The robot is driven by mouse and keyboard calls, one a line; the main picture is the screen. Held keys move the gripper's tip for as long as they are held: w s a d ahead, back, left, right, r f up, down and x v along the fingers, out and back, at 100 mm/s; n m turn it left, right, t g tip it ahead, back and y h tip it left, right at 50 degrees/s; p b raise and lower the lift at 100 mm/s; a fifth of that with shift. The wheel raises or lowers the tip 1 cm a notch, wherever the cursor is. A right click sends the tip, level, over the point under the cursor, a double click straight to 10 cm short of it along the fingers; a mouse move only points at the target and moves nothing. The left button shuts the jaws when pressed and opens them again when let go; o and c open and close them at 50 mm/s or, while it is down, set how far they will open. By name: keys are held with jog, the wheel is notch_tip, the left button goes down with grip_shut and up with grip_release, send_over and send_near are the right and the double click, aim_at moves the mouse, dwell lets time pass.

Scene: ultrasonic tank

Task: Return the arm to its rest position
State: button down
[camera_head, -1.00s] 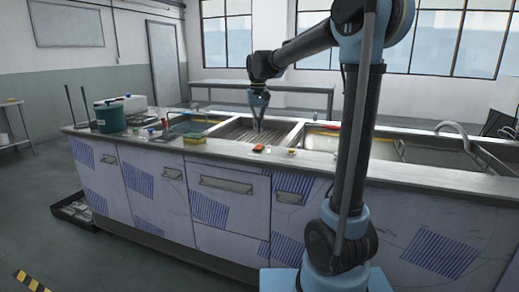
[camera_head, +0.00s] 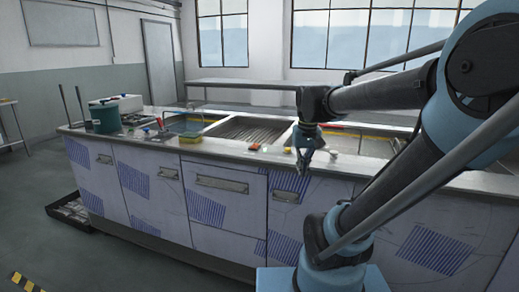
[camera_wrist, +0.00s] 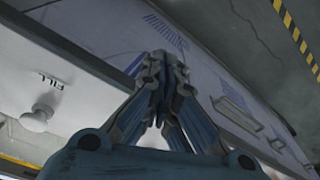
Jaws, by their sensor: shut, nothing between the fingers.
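My gripper (camera_head: 303,168) is shut and empty in the head view. It points down in front of the counter's front edge, at about the height of the top of the cabinet doors. My arm reaches from the right side of the picture, its elbow raised at the upper right. In the wrist view my gripper (camera_wrist: 160,62) has its fingertips together, with the cabinet fronts behind them.
The long counter (camera_head: 225,152) with sunken tanks (camera_head: 245,130) stands close behind my gripper. A dark tray (camera_head: 65,212) lies on the floor at left.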

jog(key=s+d+f, duration=0.4)
jog(key=s+f, duration=0.6)
jog(key=f, duration=0.1)
jog(key=shift+s+f+m+t, duration=0.25)
jog(key=shift+m+t, duration=0.05)
jog(key=shift+t, duration=0.1)
